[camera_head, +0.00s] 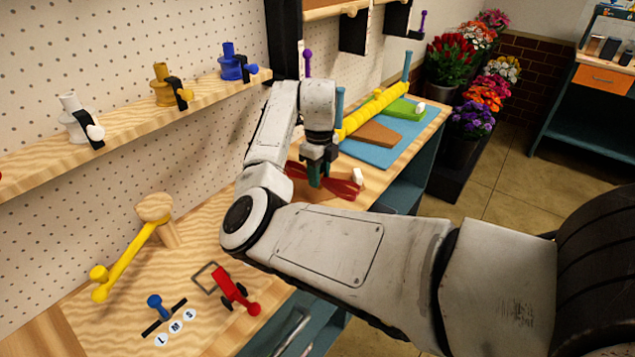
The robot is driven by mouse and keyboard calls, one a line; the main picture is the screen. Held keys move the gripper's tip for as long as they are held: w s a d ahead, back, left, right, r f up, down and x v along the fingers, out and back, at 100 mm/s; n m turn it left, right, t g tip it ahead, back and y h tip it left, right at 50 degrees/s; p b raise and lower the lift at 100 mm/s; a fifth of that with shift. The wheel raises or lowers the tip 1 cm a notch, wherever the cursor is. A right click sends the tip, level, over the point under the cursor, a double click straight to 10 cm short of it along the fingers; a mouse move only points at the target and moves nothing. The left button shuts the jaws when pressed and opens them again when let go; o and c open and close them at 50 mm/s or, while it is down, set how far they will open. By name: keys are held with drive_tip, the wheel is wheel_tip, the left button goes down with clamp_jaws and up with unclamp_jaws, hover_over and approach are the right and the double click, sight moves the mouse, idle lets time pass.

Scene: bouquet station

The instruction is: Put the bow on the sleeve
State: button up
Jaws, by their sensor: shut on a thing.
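My gripper (316,183) points down over the table behind my arm. Its dark fingers are shut on the red bow (346,189), whose red parts show on both sides of the fingers. A brown piece shows just under the bow, partly hidden by my arm; I cannot tell whether the bow touches it. A brown sleeve-like piece (372,134) lies on the blue mat (362,153) beyond the gripper, with a green one (398,110) farther back. I cannot tell which is the task's sleeve.
A small white piece (358,176) is right of the bow. A yellow roll (376,107) lies along the mat. In front are a yellow lever (128,262), a blue knob (156,303) and a red handle (232,290). A shelf (120,121) with colored holders runs along the pegboard.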

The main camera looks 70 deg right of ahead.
drive_tip(key=shift+w+f+p, duration=0.2)
drive_tip(key=shift+f+p, duration=0.35)
drive_tip(key=shift+f, duration=1.25)
drive_tip(key=shift+f, duration=0.15)
drive_tip(key=o, duration=1)
wheel_tip(320, 180, up, 12)
drive_tip(key=shift+r+b, duration=0.15)
drive_tip(key=shift+b, duration=0.9)
